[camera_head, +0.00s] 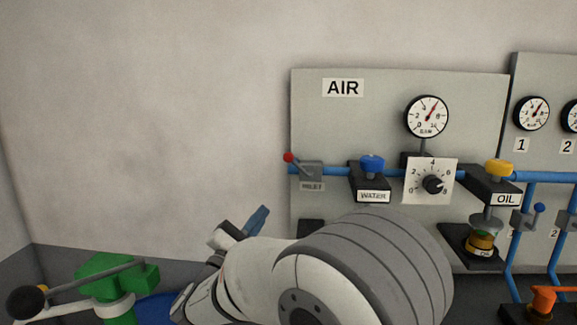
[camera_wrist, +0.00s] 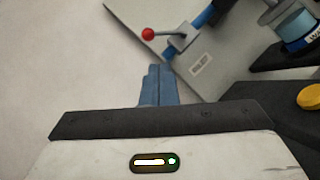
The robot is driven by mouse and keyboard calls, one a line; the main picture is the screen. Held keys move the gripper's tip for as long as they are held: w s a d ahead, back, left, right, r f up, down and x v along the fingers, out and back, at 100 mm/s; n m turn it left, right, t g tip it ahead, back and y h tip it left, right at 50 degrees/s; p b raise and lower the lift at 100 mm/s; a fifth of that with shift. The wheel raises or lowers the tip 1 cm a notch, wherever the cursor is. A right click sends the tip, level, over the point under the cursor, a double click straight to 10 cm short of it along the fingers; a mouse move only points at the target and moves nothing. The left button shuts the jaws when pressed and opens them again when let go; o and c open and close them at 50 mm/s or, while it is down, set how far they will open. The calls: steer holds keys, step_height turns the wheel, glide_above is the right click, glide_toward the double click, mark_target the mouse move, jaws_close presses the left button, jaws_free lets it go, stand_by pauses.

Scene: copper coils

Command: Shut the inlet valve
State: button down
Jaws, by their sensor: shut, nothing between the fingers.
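The inlet valve (camera_head: 311,171) is a grey block on the blue pipe at the left edge of the AIR panel, with a label below it. Its lever ends in a red ball (camera_head: 288,157) and points left and slightly up, roughly along the pipe. In the wrist view the valve (camera_wrist: 182,40) and the red ball (camera_wrist: 148,34) lie just beyond my fingertips. My gripper (camera_head: 262,212) has blue fingers, shut together and empty. It is below and left of the valve in the head view, apart from the lever. The fingers also show in the wrist view (camera_wrist: 160,69).
The AIR panel (camera_head: 390,90) carries a pressure gauge (camera_head: 427,116), a WATER unit with a blue knob (camera_head: 372,163), a black dial and an OIL unit with a yellow knob (camera_head: 499,168). Bare wall lies left of the panel. A green object (camera_head: 105,270) stands lower left.

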mark_target(296, 165)
steer(key=p+x, duration=0.3)
steer(key=x, duration=1.1)
steer(key=shift+d, duration=0.15)
